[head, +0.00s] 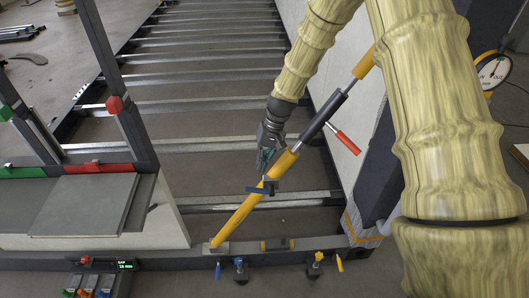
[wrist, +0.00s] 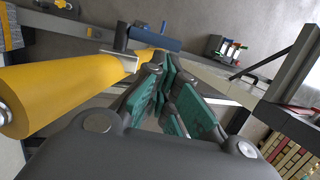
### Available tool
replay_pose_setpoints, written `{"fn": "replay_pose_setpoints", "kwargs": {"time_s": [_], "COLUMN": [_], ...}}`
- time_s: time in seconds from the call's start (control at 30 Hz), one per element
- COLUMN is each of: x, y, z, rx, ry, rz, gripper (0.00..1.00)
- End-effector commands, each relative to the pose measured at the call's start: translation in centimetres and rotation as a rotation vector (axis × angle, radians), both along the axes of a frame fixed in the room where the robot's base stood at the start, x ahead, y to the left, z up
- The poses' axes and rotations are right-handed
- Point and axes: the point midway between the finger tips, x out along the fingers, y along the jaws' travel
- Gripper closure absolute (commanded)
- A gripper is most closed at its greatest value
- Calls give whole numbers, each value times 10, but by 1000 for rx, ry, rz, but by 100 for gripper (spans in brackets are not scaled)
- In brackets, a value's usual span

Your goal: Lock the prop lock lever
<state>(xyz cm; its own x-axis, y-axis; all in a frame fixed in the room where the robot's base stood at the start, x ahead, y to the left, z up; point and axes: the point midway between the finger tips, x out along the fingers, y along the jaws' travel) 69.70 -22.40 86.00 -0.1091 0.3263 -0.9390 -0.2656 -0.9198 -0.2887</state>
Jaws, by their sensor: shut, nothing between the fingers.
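A yellow prop (head: 235,215) slants up from the floor frame to the right, with a dark sleeve (head: 322,117) on its upper part. A red-handled lever (head: 346,141) sticks out down-right from the sleeve. A dark blue lever (head: 262,188) sits across the prop lower down; it also shows in the wrist view (wrist: 155,40) beside a grey collar. The frames do not tell which one is the lock lever. My gripper (head: 264,168) is shut and empty, right beside the prop and just above the blue lever. In the wrist view its teal finger pads (wrist: 165,85) meet near the prop; contact is unclear.
Metal cross-members (head: 210,88) with gaps between fill the middle. A pale wall panel (head: 345,150) rises on the right, a gauge (head: 494,70) beyond it. A grey plate (head: 85,205) lies at left near a red-knobbed post (head: 115,104). Small blue and yellow fittings (head: 240,265) line the front beam.

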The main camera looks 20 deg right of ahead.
Motion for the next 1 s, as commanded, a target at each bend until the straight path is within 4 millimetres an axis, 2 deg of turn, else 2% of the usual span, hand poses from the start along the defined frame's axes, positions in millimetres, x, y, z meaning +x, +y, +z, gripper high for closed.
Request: {"fn": "replay_pose_setpoints", "kwargs": {"time_s": [0.23,0.5,0.7,1.0], "x": [-5,-7,-8,-8], "y": [11,20,23,24], "z": [-31,-56,-65,-68], "rx": [0,-1,0,0], "ry": [3,1,-1,0], "rz": [2,1,2,1], "gripper": [100,100,100,100]}}
